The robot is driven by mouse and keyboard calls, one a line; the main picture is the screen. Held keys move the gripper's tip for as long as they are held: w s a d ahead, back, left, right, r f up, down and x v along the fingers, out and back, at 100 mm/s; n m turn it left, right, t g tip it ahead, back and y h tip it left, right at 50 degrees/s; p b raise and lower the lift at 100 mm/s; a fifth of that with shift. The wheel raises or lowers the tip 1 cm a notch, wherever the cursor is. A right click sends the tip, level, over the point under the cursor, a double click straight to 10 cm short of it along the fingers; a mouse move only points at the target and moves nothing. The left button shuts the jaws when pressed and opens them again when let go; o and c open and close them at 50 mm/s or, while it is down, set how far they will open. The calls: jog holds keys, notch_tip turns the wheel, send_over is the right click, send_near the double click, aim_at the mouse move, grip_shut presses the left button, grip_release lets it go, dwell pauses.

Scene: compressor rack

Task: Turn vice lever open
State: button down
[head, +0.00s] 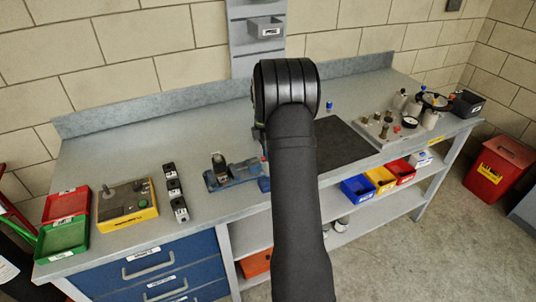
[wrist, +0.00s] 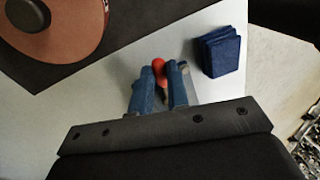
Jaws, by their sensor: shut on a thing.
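The blue vice (head: 228,176) sits on the grey bench left of my arm in the head view, and my arm hides what lies at its right end. In the wrist view, my gripper (wrist: 162,78) has its two blue fingers close together on the red-tipped lever (wrist: 158,64). The red end shows between and just beyond the fingertips. The rest of the lever is mostly hidden by the fingers. My arm hides the gripper in the head view.
A dark mat (head: 345,146) lies right of my arm. Three black blocks (head: 174,187), a yellow control box (head: 127,203) and red and green trays (head: 63,237) stand to the left. In the wrist view, a dark blue ribbed block (wrist: 220,50) is right of the fingers.

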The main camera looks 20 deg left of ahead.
jog(key=shift+w+a+n, duration=0.25)
jog(key=shift+n, duration=0.45)
jog(key=c, duration=1.4)
grip_release()
jog(key=r, duration=0.5)
jog(key=w+a+r, duration=0.1)
jog(key=r, duration=0.5)
jog(key=w+a+r, duration=0.1)
jog(key=r, duration=0.5)
jog(key=shift+w+a, duration=0.2)
jog(key=shift+a, duration=0.05)
jog(key=f, duration=0.5)
jog(key=s+d+f, duration=0.1)
jog(key=f, duration=0.5)
jog(key=s+d+f, duration=0.1)
jog(key=f, duration=0.5)
jog(key=shift+s+d, duration=0.2)
jog(key=shift+r, duration=0.1)
